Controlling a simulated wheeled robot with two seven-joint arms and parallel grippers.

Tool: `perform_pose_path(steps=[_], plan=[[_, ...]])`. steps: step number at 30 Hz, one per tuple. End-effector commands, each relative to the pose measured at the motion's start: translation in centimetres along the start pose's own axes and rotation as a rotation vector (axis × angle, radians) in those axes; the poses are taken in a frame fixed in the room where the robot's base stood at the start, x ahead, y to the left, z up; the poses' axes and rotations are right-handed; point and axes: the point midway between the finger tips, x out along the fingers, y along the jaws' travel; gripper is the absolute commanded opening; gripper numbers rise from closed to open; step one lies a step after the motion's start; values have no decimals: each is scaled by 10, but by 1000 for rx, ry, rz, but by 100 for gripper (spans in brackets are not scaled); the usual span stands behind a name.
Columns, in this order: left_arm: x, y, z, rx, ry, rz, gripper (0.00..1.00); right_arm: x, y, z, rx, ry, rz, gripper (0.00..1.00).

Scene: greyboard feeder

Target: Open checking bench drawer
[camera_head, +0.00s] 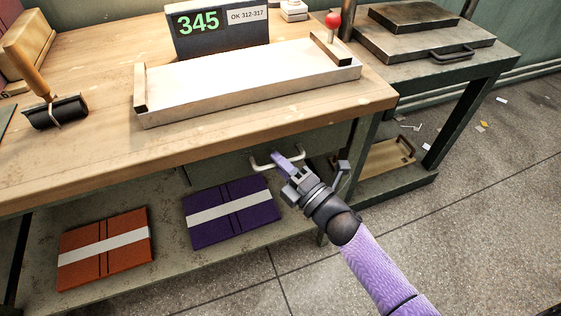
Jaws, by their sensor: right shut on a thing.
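The checking bench (90,180) has a wooden top and a dark green drawer (222,168) under its front edge. The drawer has a pale bar handle (259,165). No drawer interior shows, and the bench top overhangs it. My right gripper (286,160) reaches in from the lower right and is shut on the drawer handle. Its fingers and wrist hide the handle's middle and part of the drawer front. My left gripper is not in view.
A pale tray-like plate (250,78) and a display reading 345 (215,32) stand on the bench, with a roller (55,110) at left. Orange (105,262) and purple (215,225) folders lie on the lower shelf. The floor at right is mostly clear.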

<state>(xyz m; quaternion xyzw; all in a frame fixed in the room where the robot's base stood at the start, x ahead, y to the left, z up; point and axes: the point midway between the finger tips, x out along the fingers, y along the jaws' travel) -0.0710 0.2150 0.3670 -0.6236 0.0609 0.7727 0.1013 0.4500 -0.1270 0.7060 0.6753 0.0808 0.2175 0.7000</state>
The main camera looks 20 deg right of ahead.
Motion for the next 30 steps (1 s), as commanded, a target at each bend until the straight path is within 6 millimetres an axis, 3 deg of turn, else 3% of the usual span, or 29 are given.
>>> perform_pose_path(steps=[30], plan=[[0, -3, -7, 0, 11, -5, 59, 0, -1, 0, 0, -1, -2, 0]])
